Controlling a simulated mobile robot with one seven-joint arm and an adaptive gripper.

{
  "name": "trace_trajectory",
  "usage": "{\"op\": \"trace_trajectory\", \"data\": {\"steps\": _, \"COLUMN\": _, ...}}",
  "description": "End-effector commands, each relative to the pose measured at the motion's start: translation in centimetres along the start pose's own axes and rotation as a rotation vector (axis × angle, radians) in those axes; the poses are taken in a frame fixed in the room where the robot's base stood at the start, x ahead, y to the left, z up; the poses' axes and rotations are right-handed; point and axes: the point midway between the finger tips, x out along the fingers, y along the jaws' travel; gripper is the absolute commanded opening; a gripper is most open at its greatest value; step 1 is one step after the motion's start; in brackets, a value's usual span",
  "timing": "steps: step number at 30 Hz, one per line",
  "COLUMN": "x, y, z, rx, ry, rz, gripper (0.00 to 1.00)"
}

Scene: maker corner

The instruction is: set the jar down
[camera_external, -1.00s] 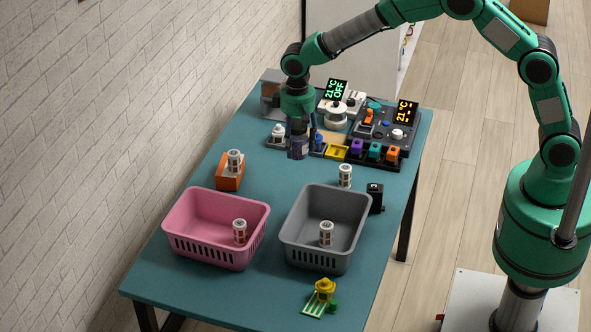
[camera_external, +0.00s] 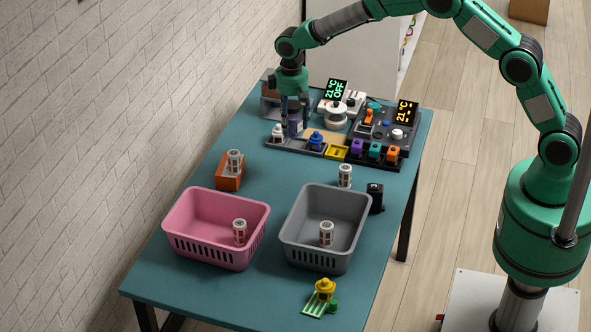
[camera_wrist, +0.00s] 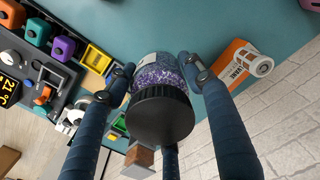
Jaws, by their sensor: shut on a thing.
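The jar (camera_wrist: 157,105) has a black lid and purple, speckled contents, and fills the middle of the wrist view. My gripper (camera_wrist: 155,82) is shut on it, with a finger on each side. In the external view my gripper (camera_external: 293,113) points down over the back left of the table, and the jar (camera_external: 295,128) shows small and dark purple between the fingers. It is beside the white-topped piece and the blue piece on the station's left end. I cannot tell whether its bottom touches anything.
A control station (camera_external: 375,125) with displays, knobs and coloured blocks fills the table's back. An orange box (camera_external: 229,183) carries a white canister. Pink (camera_external: 182,246) and grey (camera_external: 302,258) baskets stand nearer, each holding a canister. Bare teal table (camera_external: 280,178) lies between.

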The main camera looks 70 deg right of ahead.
Motion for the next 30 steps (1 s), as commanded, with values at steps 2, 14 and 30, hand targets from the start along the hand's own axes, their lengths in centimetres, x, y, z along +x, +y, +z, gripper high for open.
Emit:
{"op": "trace_trajectory", "data": {"steps": 2, "x": 0.5, "y": 2.6, "z": -1.2, "rx": -0.016, "ry": -0.001, "rz": 0.000, "gripper": 0.13}}
{"op": "trace_trajectory", "data": {"steps": 14, "x": 2.5, "y": 12.2, "z": -4.5, "rx": -0.111, "ry": 0.000, "rz": 0.000, "gripper": 0.13}}
{"op": "trace_trajectory", "data": {"steps": 30, "x": 2.8, "y": 13.8, "z": -4.9, "rx": -0.129, "ry": 0.001, "rz": 0.000, "gripper": 0.13}}
